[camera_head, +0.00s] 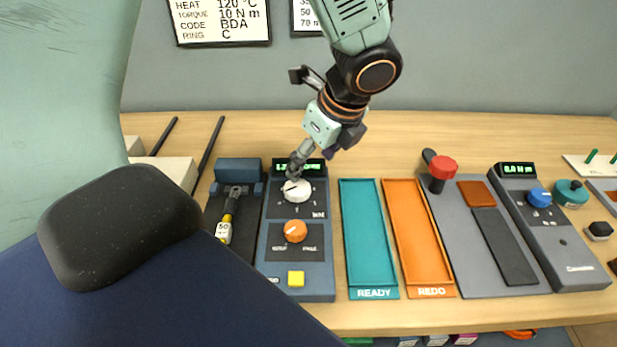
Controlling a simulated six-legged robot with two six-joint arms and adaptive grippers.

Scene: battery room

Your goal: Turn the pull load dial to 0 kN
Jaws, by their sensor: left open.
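The pull tester (317,260) is a dark blue-grey box on the bench with a green-lit display (312,168) at its far end, partly covered by my gripper. The pull load dial is a white knob (297,191) just below the display, marked kN, with a dark pointer line. My left gripper (293,174) comes down from above, open, with its fingertips at the far edge of the white dial. I cannot tell whether they touch it. An orange dial (295,231) and a yellow button (296,278) sit nearer on the same box. My right gripper is not in view.
Left of the tester lies a tool with a yellow-marked handle (225,231) in a dark holder. Right are a teal READY tray (366,240), an orange REDO tray (417,240), a red-knobbed fixture (442,168) and another tester (562,240). Both trays look empty.

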